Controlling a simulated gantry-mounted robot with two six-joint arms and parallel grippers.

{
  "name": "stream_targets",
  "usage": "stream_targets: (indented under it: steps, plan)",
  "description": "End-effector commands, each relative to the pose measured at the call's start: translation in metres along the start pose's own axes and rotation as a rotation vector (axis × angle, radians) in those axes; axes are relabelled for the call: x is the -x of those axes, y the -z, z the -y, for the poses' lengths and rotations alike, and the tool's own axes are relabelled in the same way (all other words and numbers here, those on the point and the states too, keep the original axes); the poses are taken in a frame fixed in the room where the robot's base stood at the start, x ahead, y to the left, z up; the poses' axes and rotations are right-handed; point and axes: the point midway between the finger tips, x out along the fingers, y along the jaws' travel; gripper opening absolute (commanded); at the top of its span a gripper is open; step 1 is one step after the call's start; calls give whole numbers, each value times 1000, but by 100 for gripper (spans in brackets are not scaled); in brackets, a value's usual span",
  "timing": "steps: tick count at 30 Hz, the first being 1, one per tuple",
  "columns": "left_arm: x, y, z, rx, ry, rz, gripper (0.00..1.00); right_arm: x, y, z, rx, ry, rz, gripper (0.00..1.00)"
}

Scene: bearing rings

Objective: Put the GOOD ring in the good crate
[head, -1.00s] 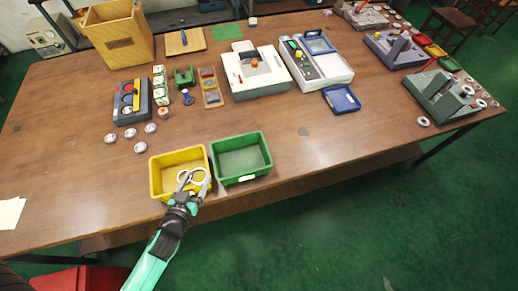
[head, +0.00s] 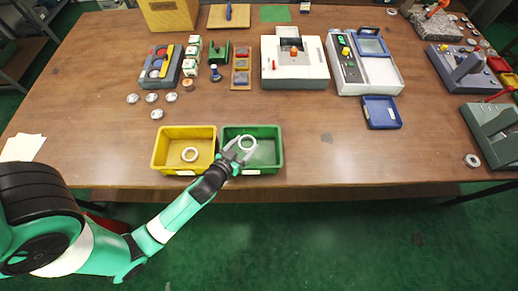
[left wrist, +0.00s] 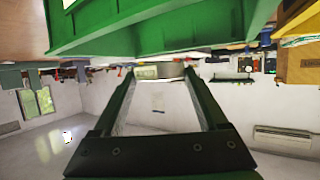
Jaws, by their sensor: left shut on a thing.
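My left gripper (head: 243,147) is over the green crate (head: 279,150), shut on a pale metal ring (head: 247,142). In the head view the ring shows against the crate's inside. Whether it touches the crate cannot be told. In the left wrist view the ring (left wrist: 160,70) sits between the tips of my gripper's fingers, with the green crate (left wrist: 150,35) close by at the top. No readable mark shows which ring is good. My right gripper is not in view.
Several rings (head: 152,98) lie loose behind the yellow crate. A white device (head: 295,75) and a blue tray (head: 381,112) stand farther back. Another ring (head: 472,160) lies at the right. The table right of the green crate is clear. Its front edge is close to both crates.

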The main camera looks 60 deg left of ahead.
Motion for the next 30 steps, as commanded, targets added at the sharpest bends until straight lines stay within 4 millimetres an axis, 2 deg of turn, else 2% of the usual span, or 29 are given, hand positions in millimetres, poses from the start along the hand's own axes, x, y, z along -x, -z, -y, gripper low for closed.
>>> stream_targets:
  steps: [1,8,11,15,23,30]
  plan:
    - [-6,-9,0,1,2,-2,14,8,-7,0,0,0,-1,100]
    - [-8,-10,1,2,5,-3,14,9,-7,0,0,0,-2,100]
    - [-16,-22,2,4,8,-3,14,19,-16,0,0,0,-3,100]
    - [-25,-47,5,6,14,-2,14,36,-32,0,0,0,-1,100]
    - [-24,-44,5,6,15,-3,14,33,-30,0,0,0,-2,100]
    - [-27,-51,5,6,14,-2,14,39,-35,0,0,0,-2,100]
